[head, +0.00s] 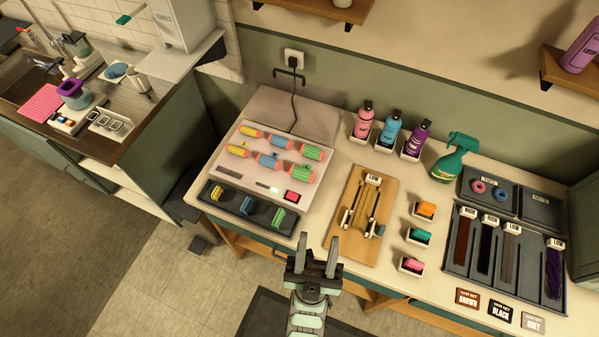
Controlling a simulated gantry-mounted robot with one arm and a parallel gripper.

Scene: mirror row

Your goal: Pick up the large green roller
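Two large green rollers lie at the right end of the roller heater (229,173), one in the back row (312,151) and one in the front row (301,171). Both have orange ends and rest on the heater's top. Smaller yellow rollers (248,133) and blue rollers (280,141) lie to their left in the same rows. My gripper (318,238) is open and empty. In the picture it is below the green rollers and slightly right, near the counter's front edge. Its two fingers point away from me.
A dark tray (232,213) with yellow, blue and green clips lies in front of the heater. A wooden board (386,193) with tools lies to the right. Bottles (389,132) stand behind it. A black cord (295,90) runs from the heater to the wall socket.

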